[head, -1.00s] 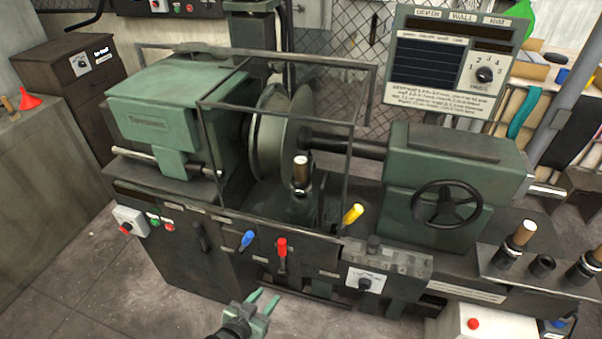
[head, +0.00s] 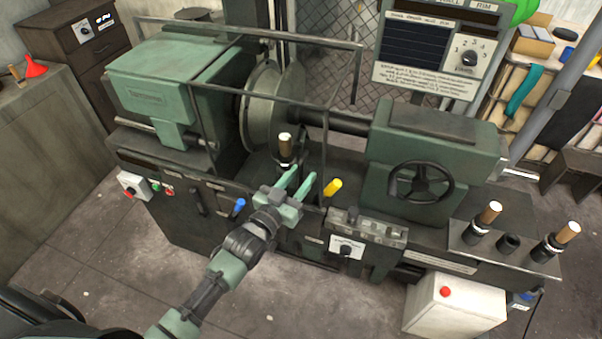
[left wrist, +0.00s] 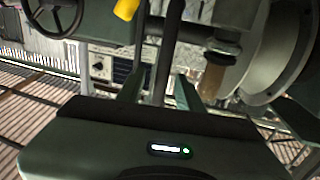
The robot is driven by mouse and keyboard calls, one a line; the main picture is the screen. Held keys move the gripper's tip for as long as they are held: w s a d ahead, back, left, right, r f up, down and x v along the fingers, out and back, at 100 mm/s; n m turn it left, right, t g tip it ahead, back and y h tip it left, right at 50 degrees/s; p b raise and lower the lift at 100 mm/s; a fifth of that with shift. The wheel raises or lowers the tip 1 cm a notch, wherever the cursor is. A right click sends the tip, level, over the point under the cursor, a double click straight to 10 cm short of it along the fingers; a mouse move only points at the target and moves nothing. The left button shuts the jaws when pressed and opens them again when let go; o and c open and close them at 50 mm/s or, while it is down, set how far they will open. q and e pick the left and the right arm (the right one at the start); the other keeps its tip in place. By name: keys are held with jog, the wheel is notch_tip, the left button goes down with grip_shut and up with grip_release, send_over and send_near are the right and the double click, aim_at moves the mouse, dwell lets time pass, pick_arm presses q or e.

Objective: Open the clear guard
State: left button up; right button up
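The clear guard is a dark-framed box of see-through panels around the chuck; its front right upright bar (head: 325,150) stands near my left gripper. My left gripper (head: 302,178) is open, its two green fingers pointing up toward the guard's lower front. In the left wrist view a dark upright bar (left wrist: 168,50), apparently the guard's, runs between the two spread fingers (left wrist: 160,88). I cannot tell whether it touches either finger. The guard stands down over the chuck. My right gripper is not in view.
A yellow lever (head: 332,187) stands just right of the fingers, and a blue lever (head: 239,207) is to the left. A wooden-handled tool (head: 285,148) stands behind the fingers. The green chuck disc (head: 268,105) is inside the guard. Open floor lies in front.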

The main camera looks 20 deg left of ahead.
pick_arm(q)
jog(key=shift+w, duration=0.2)
jog(key=shift+c, duration=0.4)
grip_shut()
dwell(1.0)
